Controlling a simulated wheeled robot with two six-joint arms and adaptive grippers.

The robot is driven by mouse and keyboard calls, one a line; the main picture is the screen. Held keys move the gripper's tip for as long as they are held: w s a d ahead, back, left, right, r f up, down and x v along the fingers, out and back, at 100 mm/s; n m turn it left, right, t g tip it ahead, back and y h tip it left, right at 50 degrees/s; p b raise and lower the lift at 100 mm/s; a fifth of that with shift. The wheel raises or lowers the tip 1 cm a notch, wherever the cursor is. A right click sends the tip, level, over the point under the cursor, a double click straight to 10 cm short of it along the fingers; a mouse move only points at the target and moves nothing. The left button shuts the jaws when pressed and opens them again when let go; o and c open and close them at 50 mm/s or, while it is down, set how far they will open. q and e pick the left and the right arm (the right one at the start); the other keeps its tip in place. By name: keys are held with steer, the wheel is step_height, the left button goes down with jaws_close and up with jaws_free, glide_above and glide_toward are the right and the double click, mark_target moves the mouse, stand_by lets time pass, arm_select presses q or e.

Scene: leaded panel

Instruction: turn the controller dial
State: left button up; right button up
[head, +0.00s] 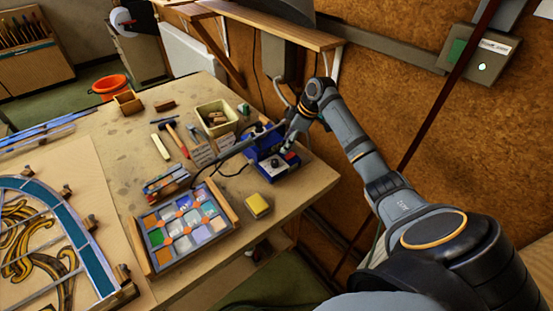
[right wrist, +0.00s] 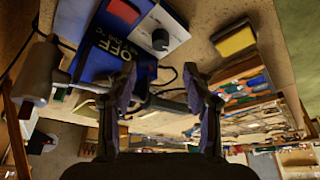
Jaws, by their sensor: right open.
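The controller (head: 283,168) is a blue box near the right edge of the workbench. In the right wrist view, the blue controller (right wrist: 100,52) carries the word OFF, a red switch (right wrist: 123,10) and a pale panel with a dark round dial (right wrist: 160,39). My right gripper (head: 289,143) is at the controller and partly blends with it. In the right wrist view, my right gripper (right wrist: 160,88) is open with nothing between its fingers. The dial shows beyond the gap and looks apart from both fingers. My left gripper is not in view.
A yellow sponge (head: 258,205) lies near the bench's front edge. A tray of coloured glass (head: 155,236), a hammer (head: 178,140) and a pale bin (head: 215,116) are left of the controller. Dark cables lie around it. A cork wall (head: 400,80) stands behind.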

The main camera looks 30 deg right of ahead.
mark_target(275, 161)
steer(key=p+x, duration=0.2)
steer(key=x, duration=0.8)
steer(key=shift+a+p, duration=0.1)
steer(key=shift+p, duration=0.25)
